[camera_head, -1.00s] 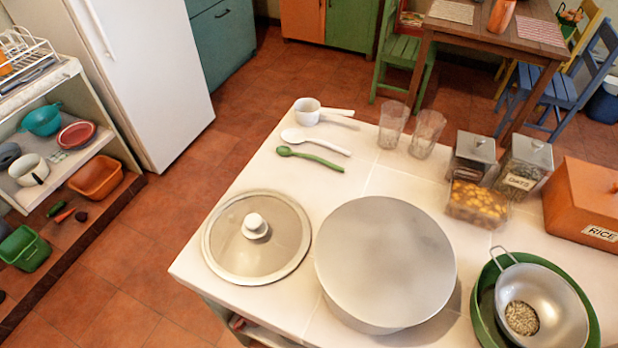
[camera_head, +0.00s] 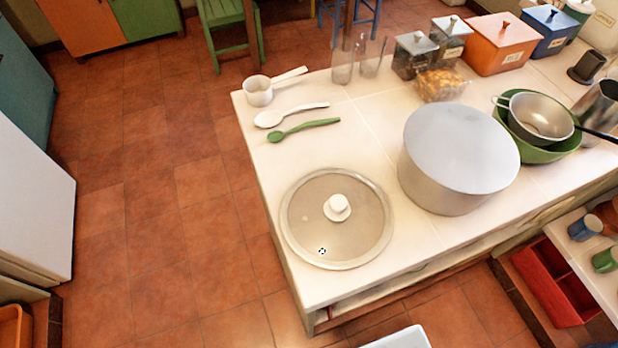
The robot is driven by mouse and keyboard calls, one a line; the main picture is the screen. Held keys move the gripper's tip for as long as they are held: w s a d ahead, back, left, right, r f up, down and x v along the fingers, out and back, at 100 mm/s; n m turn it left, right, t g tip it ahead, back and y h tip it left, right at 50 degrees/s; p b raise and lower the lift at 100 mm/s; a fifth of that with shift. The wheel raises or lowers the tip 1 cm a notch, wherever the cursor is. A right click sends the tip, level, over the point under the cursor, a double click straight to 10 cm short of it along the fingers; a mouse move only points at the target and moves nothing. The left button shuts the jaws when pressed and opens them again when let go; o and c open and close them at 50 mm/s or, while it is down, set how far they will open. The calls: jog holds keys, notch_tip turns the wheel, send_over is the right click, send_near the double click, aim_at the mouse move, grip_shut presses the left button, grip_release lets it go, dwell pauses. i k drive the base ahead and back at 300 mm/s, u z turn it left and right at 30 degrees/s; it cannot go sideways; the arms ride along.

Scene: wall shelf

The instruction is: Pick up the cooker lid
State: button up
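The cooker lid (camera_head: 300,215) lies flat on the white tiled counter (camera_head: 395,262), near its front left corner. It is a round, see-through disc with a pale metal rim and a white knob (camera_head: 338,207) in its middle. A large grey metal pot (camera_head: 440,180) stands just to the right of the lid, with its flat top closed. My gripper does not show in this view.
A white ladle (camera_head: 258,92), a white spoon (camera_head: 270,118) and a green spoon (camera_head: 277,136) lie behind the lid. Glasses (camera_head: 342,66), canisters (camera_head: 500,40) and a green bowl with a colander (camera_head: 540,118) stand farther back and right. Open red floor (camera_head: 170,230) lies left of the counter.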

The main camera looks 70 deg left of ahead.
aim_at(333, 218)
jog(key=k, duration=1)
jog(key=u, duration=2)
jog(key=i, duration=0.5)
jog(key=z, duration=0.05)
